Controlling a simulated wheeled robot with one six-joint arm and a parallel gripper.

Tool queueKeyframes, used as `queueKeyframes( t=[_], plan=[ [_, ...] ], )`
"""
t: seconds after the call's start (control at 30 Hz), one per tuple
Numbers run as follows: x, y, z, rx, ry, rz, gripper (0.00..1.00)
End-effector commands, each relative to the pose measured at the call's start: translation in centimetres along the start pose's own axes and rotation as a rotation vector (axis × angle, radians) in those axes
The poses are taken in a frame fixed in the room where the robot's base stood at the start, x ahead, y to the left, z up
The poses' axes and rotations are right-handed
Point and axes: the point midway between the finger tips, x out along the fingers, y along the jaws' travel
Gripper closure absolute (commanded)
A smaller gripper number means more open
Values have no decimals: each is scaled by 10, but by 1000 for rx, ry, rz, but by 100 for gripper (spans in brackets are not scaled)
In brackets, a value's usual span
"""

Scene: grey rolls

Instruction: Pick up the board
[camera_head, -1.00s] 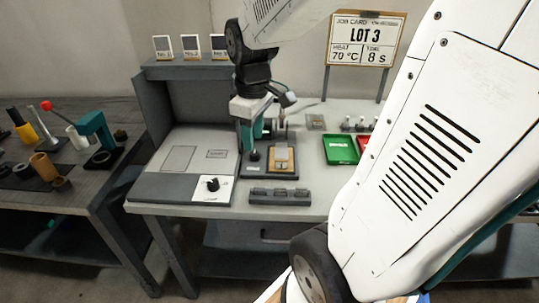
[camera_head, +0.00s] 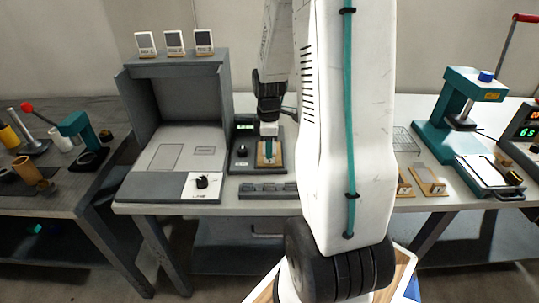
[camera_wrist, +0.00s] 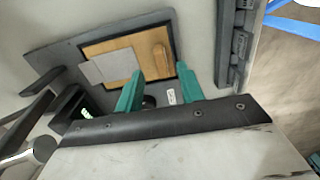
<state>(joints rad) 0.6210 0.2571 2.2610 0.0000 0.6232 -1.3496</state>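A tan wooden board (camera_head: 264,160) lies on a dark station with a small green display (camera_head: 245,126), on the grey bench. In the wrist view the board (camera_wrist: 118,66) carries a light grey flat piece (camera_wrist: 100,68) at one side and has a rounded, lighter wooden part at the other. My gripper (camera_head: 270,148) points down over the board. In the wrist view its two teal fingers (camera_wrist: 160,70) are apart with nothing between them. The fingertips overlap the board's near edge in the picture; I cannot tell whether they touch it. My arm hides part of the bench.
A dark slotted block (camera_head: 268,191) lies in front of the station. A grey booth with a knob (camera_head: 202,182) stands to the left. Small wooden pieces (camera_head: 428,180), a teal press (camera_head: 460,105) and a clipboard-like tray (camera_head: 490,178) are at the right.

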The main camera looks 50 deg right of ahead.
Motion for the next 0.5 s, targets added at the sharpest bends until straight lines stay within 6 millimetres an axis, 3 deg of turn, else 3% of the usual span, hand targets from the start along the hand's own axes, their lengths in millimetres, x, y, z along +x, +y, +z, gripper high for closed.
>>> queueKeyframes(
  t=[0.2,0.5],
  plan=[
    [32,-3,-1,0,-1,-3,62],
    [36,-2,-1,0,0,0,62]
  ],
)
